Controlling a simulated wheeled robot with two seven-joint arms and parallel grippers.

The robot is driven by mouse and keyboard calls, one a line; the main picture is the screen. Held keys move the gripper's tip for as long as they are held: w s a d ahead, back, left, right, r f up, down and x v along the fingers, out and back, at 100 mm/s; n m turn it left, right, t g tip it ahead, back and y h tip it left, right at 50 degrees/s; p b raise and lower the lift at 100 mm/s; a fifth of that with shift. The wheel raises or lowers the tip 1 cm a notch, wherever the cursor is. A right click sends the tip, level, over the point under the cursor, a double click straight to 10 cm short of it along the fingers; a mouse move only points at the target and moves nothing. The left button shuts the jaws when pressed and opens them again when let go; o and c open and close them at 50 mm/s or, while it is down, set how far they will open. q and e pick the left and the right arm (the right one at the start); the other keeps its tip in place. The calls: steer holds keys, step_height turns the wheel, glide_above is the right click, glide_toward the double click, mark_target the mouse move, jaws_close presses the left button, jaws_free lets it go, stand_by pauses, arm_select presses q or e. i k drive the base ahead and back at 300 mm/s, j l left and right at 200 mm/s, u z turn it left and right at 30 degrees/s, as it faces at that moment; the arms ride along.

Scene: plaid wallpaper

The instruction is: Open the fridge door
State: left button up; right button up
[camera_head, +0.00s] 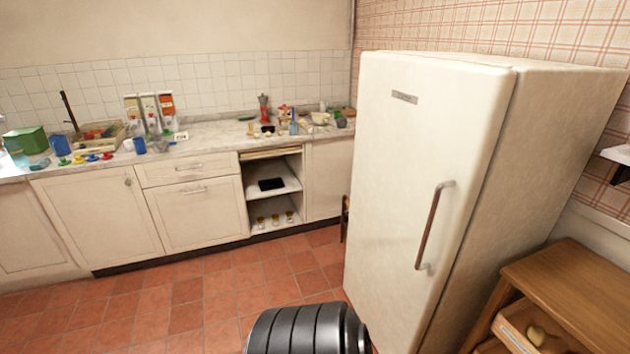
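The cream fridge (575,135) stands on the right against the plaid wall. Its door (400,165) faces left and toward me and looks closed against the body. A brown vertical handle (431,226) is on the door's right side, near the edge by the wooden furniture. A dark ribbed part of mine shows at the bottom centre, in front of the fridge's lower left. Neither of my grippers is in view, and nothing is seen touching the handle.
A wooden cabinet (575,285) with an open drawer (515,335) stands right of the fridge, close to the handle side. A cluttered counter (215,135) runs along the back wall. The red tiled floor (190,305) is clear at the left and centre.

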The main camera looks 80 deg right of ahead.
mark_target(427, 131)
steer(key=z, duration=3.15)
